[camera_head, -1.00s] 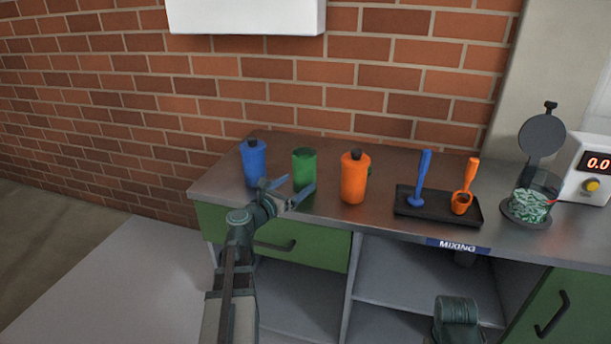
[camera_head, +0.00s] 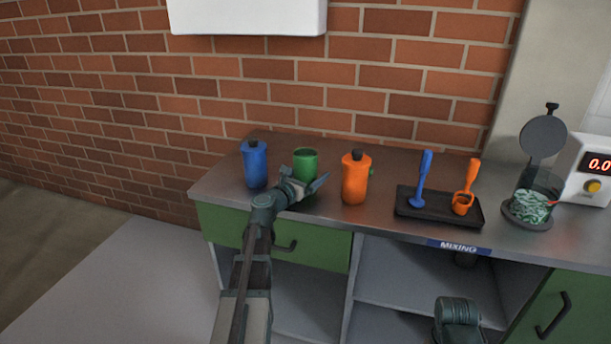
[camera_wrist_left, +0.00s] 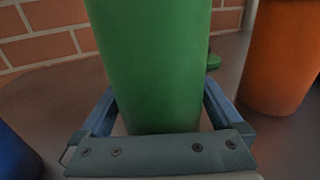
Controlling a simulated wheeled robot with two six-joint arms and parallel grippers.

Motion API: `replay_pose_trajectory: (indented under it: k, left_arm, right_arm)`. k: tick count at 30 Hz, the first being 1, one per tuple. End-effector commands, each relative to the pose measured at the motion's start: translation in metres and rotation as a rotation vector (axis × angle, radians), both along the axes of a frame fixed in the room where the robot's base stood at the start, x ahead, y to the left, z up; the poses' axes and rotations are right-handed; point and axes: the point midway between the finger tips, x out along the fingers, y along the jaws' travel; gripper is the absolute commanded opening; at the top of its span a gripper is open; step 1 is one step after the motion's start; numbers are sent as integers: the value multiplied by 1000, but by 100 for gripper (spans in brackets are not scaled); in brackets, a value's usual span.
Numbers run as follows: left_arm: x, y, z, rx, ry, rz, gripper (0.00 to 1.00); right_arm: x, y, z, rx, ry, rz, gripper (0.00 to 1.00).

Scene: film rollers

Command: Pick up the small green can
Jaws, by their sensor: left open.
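The small green can (camera_head: 305,160) stands upright on the metal counter, between a blue bottle and an orange bottle. My left gripper (camera_head: 304,183) is at the can from the front, low on its body, and hides part of it in the head view. In the left wrist view the green can (camera_wrist_left: 158,65) stands between the two open blue fingers (camera_wrist_left: 158,112), with small gaps visible beside it. Whether the can touches the gripper's palm cannot be told.
The blue bottle (camera_head: 255,164) stands close on the left and the orange bottle (camera_head: 355,178) on the right. A black tray (camera_head: 437,215) with blue and orange tools lies further right, near a jar (camera_head: 532,200) and a scale (camera_head: 590,165). A brick wall is behind.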

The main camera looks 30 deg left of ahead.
Motion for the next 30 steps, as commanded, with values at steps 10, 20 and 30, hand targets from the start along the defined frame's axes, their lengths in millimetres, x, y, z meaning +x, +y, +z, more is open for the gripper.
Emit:
replay_pose_trajectory:
  k: [10,20,30]
  left_arm:
    - [-1,0,0,0,0,0,60]
    - [-1,0,0,0,0,0,1]
    - [-1,0,2,-1,0,0,0]
  right_arm:
    - [0,0,0,0,0,0,50]
    - [0,0,0,0,0,0,50]
    - [0,0,2,0,0,0,50]
